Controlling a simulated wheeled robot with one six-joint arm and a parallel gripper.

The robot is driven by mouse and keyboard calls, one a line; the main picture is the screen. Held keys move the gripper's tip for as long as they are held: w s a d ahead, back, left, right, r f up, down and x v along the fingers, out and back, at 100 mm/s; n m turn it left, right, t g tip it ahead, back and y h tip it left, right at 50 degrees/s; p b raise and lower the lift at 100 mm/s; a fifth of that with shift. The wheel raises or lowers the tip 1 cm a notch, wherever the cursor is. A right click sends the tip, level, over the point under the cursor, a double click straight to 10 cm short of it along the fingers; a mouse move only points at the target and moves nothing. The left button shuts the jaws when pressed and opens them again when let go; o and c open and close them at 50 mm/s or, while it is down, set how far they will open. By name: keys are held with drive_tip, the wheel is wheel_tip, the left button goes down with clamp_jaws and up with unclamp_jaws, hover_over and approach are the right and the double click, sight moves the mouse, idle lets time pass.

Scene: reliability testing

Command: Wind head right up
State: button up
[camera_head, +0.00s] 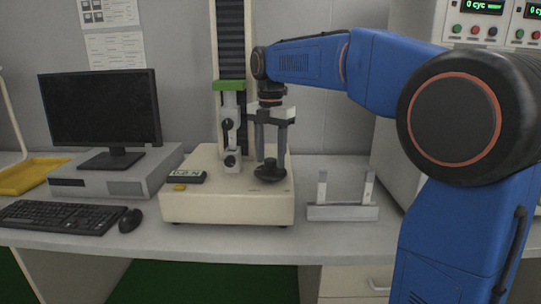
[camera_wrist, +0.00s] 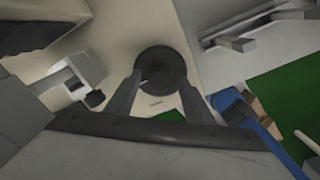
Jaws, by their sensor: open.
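A tall test stand has a cream base (camera_head: 205,205) and a dark ribbed column (camera_head: 231,40). Its head (camera_head: 230,87), with a green top, sits partway up the column. Below the head, an upper grip (camera_head: 228,124) and a lower grip (camera_head: 231,161) each carry a black knob and stand close together. A black round handwheel (camera_head: 269,173) lies on the base's right side; it also shows in the wrist view (camera_wrist: 160,68). My gripper (camera_head: 270,156) points down over the handwheel, open and empty. In the wrist view its fingers come down on either side of the wheel's near edge; contact cannot be told.
A small display (camera_head: 187,177) sits on the base's left front. A metal bracket (camera_head: 342,211) stands on the bench to the right. A monitor (camera_head: 100,108), keyboard (camera_head: 62,216) and mouse (camera_head: 130,220) are at left, with a yellow tray (camera_head: 30,177) beyond.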

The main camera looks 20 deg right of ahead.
drive_tip(key=shift+c, duration=0.3)
drive_tip(key=c, duration=1)
